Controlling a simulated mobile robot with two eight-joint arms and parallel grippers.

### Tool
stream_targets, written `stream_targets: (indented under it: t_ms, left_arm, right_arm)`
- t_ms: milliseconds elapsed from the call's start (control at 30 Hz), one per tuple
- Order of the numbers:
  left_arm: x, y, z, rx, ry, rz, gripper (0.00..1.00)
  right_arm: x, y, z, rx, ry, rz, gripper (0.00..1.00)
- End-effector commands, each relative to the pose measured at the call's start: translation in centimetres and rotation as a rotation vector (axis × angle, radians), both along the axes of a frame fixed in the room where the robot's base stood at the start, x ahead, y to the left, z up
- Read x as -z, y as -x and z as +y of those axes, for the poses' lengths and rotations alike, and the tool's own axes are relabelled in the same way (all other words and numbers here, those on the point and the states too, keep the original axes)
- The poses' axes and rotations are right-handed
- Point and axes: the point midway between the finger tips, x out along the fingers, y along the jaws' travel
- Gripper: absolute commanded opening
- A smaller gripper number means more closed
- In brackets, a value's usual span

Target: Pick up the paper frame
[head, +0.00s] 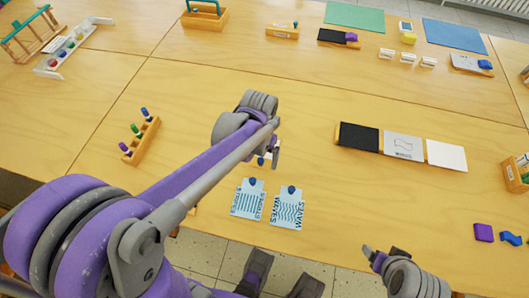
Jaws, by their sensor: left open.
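No single thing is clearly a paper frame; I cannot tell which piece it is. Two light blue cards, the STRIPES card (248,201) and the WAVES card (288,208), lie side by side near the table's front edge, each with a dark blue knob at its top. A wooden holder (400,151) at the right of the near table bears a black, a grey patterned and a white sheet. My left gripper (268,155) is open just above the STRIPES card's top, partly hidden by its own arm. My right gripper (384,257) is low, by the front edge; its jaws are unclear.
A wooden rack with several coloured pegs (140,142) stands at left. Purple (483,232) and blue (511,239) pieces lie at right. Farther back are a green mat (354,18), a blue mat (455,36) and a wooden carrier (205,17). The near table's middle is mostly clear.

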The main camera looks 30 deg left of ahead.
Motion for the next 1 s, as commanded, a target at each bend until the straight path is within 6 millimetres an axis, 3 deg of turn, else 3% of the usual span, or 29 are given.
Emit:
stream_targets:
  t_ms: [100,333,700,1000]
  left_arm:
    - [0.93,-0.01,0.01,0.000,0.000,0.000,0.96]
    - [0.94,0.00,0.01,0.000,0.000,0.000,0.96]
    - [0.92,-0.01,0.01,0.000,0.000,0.000,0.29]
    - [0.44,-0.01,0.02,0.000,0.000,-0.001,0.27]
  right_arm:
    - [0.26,0.00,0.00,0.000,0.000,0.001,0.75]
    - [0.21,0.00,0.00,0.000,0.000,0.001,0.75]
    - [0.21,0.00,0.00,0.000,0.000,0.001,0.75]
    - [0.07,0.00,0.00,0.000,0.000,0.000,0.75]
